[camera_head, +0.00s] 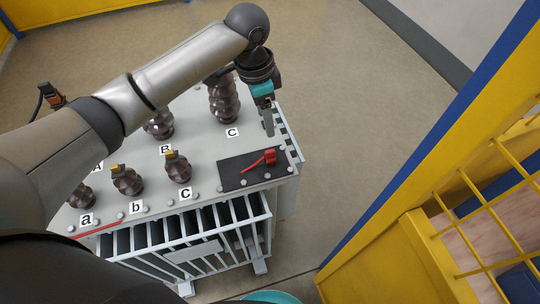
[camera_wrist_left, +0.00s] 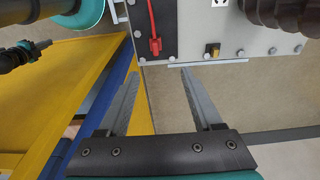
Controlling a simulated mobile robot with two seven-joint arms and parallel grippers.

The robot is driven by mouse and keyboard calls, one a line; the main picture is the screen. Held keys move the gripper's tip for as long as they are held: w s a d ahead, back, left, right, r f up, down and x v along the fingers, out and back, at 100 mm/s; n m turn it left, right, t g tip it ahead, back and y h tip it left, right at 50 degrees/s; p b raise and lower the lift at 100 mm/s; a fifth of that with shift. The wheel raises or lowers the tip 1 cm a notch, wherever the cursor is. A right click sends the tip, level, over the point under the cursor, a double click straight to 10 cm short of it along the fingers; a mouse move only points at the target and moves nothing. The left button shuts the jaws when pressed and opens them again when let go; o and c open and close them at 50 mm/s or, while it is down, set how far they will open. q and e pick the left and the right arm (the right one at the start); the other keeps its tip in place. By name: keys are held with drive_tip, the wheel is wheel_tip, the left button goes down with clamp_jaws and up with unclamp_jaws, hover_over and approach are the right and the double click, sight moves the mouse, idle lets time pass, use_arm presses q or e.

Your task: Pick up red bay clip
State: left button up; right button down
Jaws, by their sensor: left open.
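The red bay clip (camera_head: 270,157) lies on a black mat (camera_head: 236,175) at the right end of the grey transformer top, its thin red handle pointing left. The clip (camera_wrist_left: 155,46) and mat (camera_wrist_left: 166,18) also show at the top of the left wrist view. My left gripper (camera_head: 268,132) points down above the top's right edge, just behind the mat and apart from the clip. Its two fingers (camera_wrist_left: 158,72) are spread and empty in the left wrist view, with the clip beyond the gap. What seems to be my right gripper (camera_wrist_left: 38,46) is small at the far left; its jaws are unclear.
Dark ribbed insulators (camera_head: 224,100) and shorter ones (camera_head: 178,168) stand left of the mat, beside letter labels. Bolts line the front edge. A yellow and blue frame with a grid (camera_head: 480,190) stands at the right. The floor behind the transformer is clear.

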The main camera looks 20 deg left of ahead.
sight(270, 151)
use_arm(q)
drive_tip(key=f, duration=0.2)
drive_tip(key=f+b, duration=0.1)
drive_tip(key=f, duration=0.2)
drive_tip(key=d+f, duration=0.1)
drive_tip(key=f, duration=0.2)
drive_tip(key=shift+w+b, duration=0.2)
drive_tip(key=shift+b, duration=0.15)
drive_tip(key=f, duration=0.3)
drive_tip(key=f+b, duration=0.1)
drive_tip(key=shift+s+f, duration=0.2)
drive_tip(key=shift+s, duration=0.15)
drive_tip(key=shift+d+f, duration=0.1)
drive_tip(key=shift+f, duration=0.25)
clamp_jaws()
